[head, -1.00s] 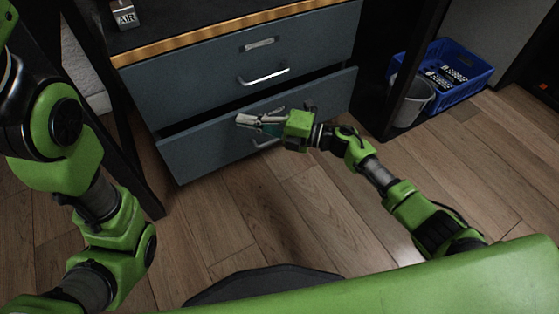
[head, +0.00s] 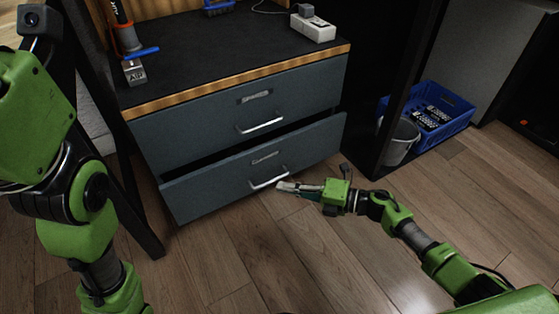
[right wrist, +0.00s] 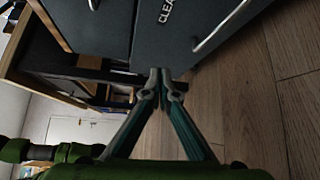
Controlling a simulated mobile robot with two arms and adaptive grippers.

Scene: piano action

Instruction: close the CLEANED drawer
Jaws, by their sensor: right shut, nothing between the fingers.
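The CLEANED drawer (head: 225,182) is the lower drawer of the grey cabinet. It stands partly open, with a dark gap above its front. Its label, partly readable as "CLEA" in the right wrist view (right wrist: 167,12), sits beside its bar handle (head: 268,179). My right gripper (head: 280,186) is shut and empty, low by the right end of that handle. In the right wrist view its fingertips (right wrist: 160,73) meet near the drawer front's edge; I cannot tell whether they touch it. My left arm is at the left, its gripper out of view.
The upper drawer (head: 220,112) looks shut. A grey bin (head: 398,142) and a blue crate (head: 452,106) stand at the right. The wooden floor in front is clear.

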